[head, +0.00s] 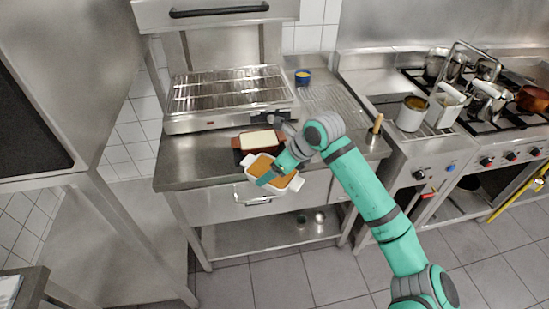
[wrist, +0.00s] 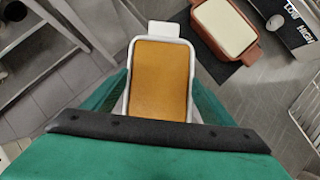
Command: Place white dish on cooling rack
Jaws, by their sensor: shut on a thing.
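The white dish (head: 297,184) is a small rectangular dish with handle tabs and an orange-brown filling. My gripper (head: 275,178) is shut on it and holds it level at the front edge of the steel counter. In the wrist view the white dish (wrist: 164,28) sits between the two green fingers of my gripper (wrist: 160,95). The cooling rack (head: 332,99) is a wire rack lying on the counter, behind and right of the dish, with its surface looking empty.
A red-brown dish with pale filling (head: 258,140) sits on a dark mat behind the white dish. A grill unit (head: 190,122) stands at the back left. A blue tin (head: 303,76) is behind the rack. A wooden-handled tool (head: 376,125) stands upright at right, near the stove pots (head: 411,116).

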